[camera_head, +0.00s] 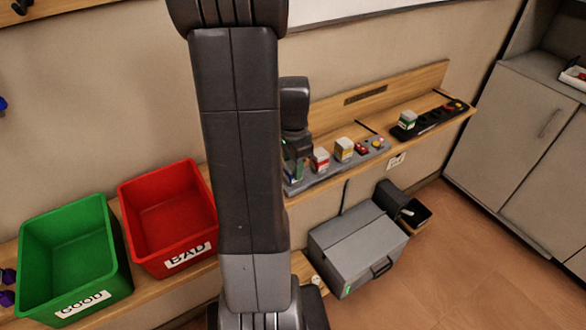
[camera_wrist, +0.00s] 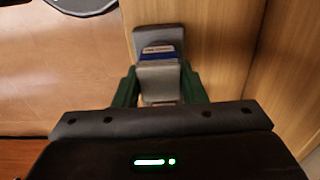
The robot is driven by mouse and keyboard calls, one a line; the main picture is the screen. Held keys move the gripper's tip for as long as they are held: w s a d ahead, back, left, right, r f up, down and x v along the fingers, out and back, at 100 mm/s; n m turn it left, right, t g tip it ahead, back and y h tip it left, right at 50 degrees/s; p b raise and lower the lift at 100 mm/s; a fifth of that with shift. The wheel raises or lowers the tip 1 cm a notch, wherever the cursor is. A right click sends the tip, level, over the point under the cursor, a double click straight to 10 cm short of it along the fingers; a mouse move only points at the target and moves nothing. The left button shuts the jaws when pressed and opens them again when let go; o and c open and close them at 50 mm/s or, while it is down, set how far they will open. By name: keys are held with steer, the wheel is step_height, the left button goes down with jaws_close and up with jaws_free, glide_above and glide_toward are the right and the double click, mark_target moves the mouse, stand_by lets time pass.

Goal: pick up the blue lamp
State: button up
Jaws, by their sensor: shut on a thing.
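The blue lamp (camera_wrist: 160,72), a small pale grey block with a blue band, shows in the wrist view between the two green fingers of my gripper (camera_wrist: 160,88). My gripper is shut on it. In the head view my gripper (camera_head: 293,165) is at the left end of a grey board (camera_head: 325,175) on the wooden shelf. A little blue shows there beside the fingers, but my arm hides most of the lamp. I cannot tell whether the lamp touches the board.
A red-banded block (camera_head: 320,160) and a yellow-banded block (camera_head: 344,150) stand close to the right on the board. A black board with a green-banded block (camera_head: 407,120) lies farther right. A red bin (camera_head: 165,225) and green bin (camera_head: 75,255) stand left. A grey case (camera_head: 355,245) is below.

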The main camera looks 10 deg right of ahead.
step_height(320, 180, up, 10)
stand_by(0.5)
